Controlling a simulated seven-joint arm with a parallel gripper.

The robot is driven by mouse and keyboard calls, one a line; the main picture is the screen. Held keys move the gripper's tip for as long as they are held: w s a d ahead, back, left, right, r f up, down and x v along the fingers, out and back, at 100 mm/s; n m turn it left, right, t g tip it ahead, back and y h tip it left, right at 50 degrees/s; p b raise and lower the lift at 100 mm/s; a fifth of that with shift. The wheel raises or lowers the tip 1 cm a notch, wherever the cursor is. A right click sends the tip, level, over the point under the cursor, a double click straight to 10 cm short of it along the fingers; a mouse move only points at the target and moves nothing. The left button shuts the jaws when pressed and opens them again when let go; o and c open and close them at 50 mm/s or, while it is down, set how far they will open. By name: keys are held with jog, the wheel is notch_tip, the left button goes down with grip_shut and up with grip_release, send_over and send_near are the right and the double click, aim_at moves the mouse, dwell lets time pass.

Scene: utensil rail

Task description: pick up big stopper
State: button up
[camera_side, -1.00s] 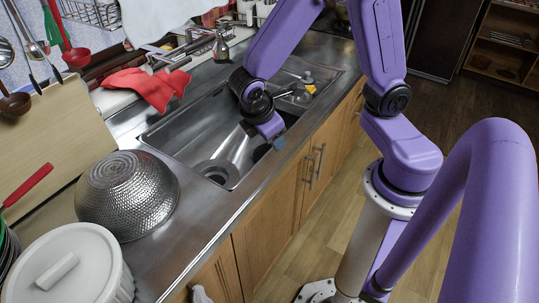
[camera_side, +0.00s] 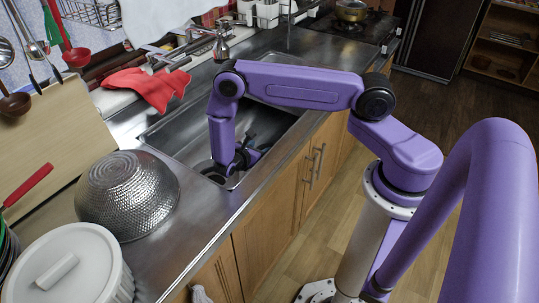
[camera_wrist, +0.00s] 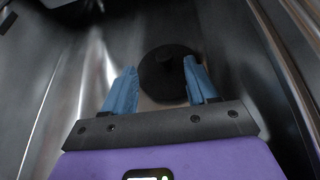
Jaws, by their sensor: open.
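The big stopper, a black round disc with a raised knob (camera_wrist: 163,72), lies on the sink floor in the wrist view. My gripper (camera_wrist: 160,86) is open, with its two blue fingertips apart. In that view the disc shows between and just beyond the fingertips, with the right fingertip overlapping its edge. I cannot tell whether they touch. In the side view my gripper (camera_side: 238,165) is low inside the sink, near its front end, and my arm hides the stopper there.
The steel sink (camera_side: 175,136) has walls close around my gripper. A hammered metal bowl (camera_side: 127,194) and a white lidded pot (camera_side: 65,268) stand on the near counter.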

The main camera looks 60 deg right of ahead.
jog(key=shift+s+d+f+n, duration=0.1)
jog(key=shift+d+f+n, duration=0.05)
jog(key=shift+d+f, duration=0.4)
jog(key=shift+s+d+f+n, duration=0.15)
jog(key=shift+d+f, duration=0.15)
jog(key=shift+f, duration=0.3)
jog(key=shift+x, duration=2.35)
jog(key=shift+w, duration=0.15)
grip_shut()
